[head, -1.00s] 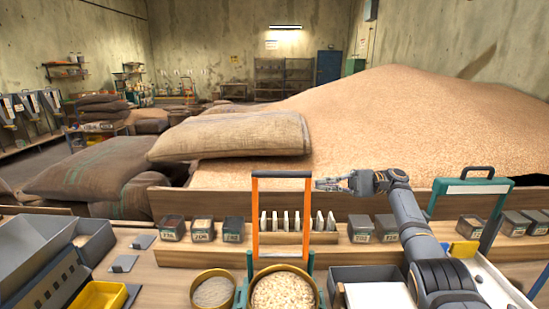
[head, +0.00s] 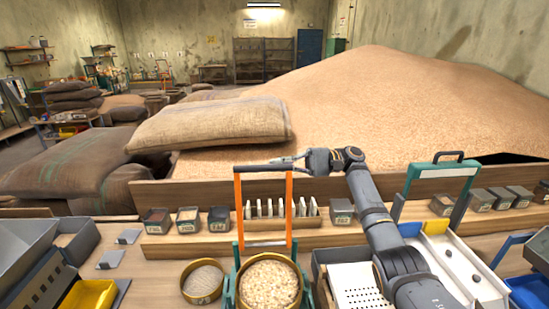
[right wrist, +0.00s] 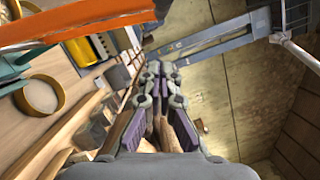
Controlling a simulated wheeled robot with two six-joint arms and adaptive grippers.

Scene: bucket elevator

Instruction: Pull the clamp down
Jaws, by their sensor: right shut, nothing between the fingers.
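The clamp (head: 238,212) is an upright orange frame with a dark bar across its top, standing over the round tub of pale grain (head: 268,283). My right gripper (head: 284,162) is shut and empty, beside the right end of the dark top bar, at about its height. I cannot tell whether it touches the bar. In the right wrist view, my right gripper's fingers (right wrist: 155,72) are together, and an orange bar of the clamp (right wrist: 85,27) crosses the upper left. My left gripper is not in view.
Behind the clamp is a wooden rack (head: 310,222) with pale upright pieces. A second bowl (head: 203,282) is left of the tub, a perforated white tray (head: 368,290) to its right. A green-framed stand (head: 435,172) is at the right. A sack (head: 210,122) and grain heap lie behind.

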